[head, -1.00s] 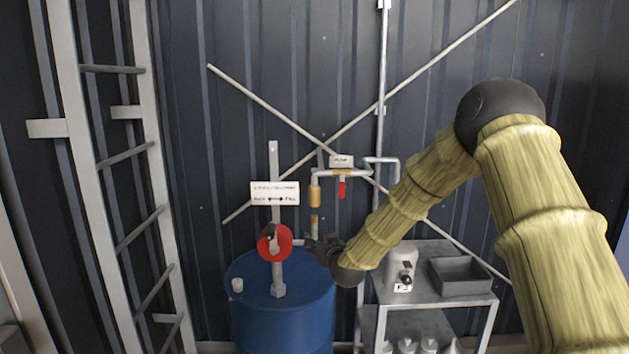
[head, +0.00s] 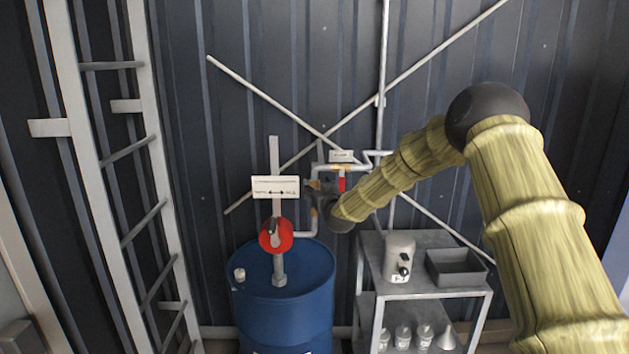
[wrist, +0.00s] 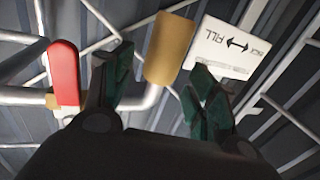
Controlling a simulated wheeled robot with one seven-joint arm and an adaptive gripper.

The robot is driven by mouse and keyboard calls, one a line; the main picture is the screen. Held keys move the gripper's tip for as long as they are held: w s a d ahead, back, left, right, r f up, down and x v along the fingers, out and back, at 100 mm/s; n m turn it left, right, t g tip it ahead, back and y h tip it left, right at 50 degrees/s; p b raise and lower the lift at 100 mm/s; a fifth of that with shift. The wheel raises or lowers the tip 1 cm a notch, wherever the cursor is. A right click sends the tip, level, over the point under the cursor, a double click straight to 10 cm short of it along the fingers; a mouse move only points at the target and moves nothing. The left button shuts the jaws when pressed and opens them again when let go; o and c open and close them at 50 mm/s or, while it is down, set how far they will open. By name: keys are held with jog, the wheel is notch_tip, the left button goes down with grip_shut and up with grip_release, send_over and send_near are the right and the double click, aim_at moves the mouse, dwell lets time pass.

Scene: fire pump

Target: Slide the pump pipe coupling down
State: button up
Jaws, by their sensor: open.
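The pump pipe coupling (wrist: 170,48) is a brass-coloured sleeve on the vertical pipe. In the wrist view, which is upside down, it shows between and just beyond my open fingertips. In the head view the coupling (head: 313,185) is partly hidden by my gripper (head: 322,187), which reaches it from the right. In the wrist view my gripper (wrist: 160,65) has one dark green finger on each side of the coupling's line, with no clear contact. A lower pipe (head: 314,225) with a brass-coloured end stands below the coupling.
A red valve handle (wrist: 64,72) is close beside one finger. A white sign (head: 276,187) and red hand wheel (head: 276,235) stand left, above the blue drum (head: 285,308). A grey cart (head: 430,290) stands right, a ladder (head: 130,150) far left.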

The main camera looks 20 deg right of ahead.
aim_at(316, 186)
jog(key=shift+w+p, duration=0.65)
jog(key=shift+w, duration=1.05)
jog(key=shift+c, duration=0.5)
grip_shut()
jog(key=shift+f, duration=0.1)
